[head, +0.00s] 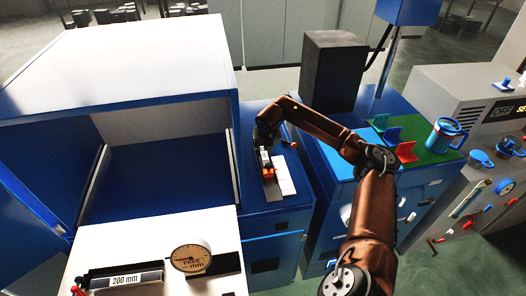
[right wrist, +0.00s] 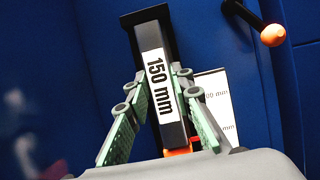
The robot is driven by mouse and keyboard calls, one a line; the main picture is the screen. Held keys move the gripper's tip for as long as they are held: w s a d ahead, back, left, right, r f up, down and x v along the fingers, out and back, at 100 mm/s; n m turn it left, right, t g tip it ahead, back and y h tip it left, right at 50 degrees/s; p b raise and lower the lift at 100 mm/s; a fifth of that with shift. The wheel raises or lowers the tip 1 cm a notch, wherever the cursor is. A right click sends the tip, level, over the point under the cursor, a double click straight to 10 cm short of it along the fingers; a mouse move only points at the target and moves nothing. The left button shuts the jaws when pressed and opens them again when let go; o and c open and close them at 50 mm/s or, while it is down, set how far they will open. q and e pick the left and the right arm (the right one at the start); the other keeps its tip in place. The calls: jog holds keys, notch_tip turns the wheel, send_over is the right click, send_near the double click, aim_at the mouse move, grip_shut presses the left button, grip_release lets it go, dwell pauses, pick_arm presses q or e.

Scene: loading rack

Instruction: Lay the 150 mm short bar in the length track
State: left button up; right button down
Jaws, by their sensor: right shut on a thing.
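The 150 mm short bar (right wrist: 158,85) is dark with a white label reading "150 mm". It lies lengthwise between the two green-padded fingers of my right gripper (right wrist: 165,110), which is shut on it. In the head view my right gripper (head: 266,158) is over the narrow blue bench, at the dark length track (head: 271,188) beside a white scale plate (head: 285,176). The scale plate also shows in the right wrist view (right wrist: 215,92). A black end piece (right wrist: 133,18) is at the bar's far end. I cannot tell whether the bar touches the track floor. My left gripper is not in view.
An orange-knobbed lever (right wrist: 272,35) stands close on the right of the track. A blue cabinet wall (head: 237,130) rises on the left. A 200 mm bar (head: 125,281) and a round dial (head: 190,258) are at the front left. A dark box (head: 333,75) stands behind.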

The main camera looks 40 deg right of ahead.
jog(key=shift+f, duration=0.15)
jog(key=c, duration=1.6)
grip_release()
jog(key=v, duration=1.2)
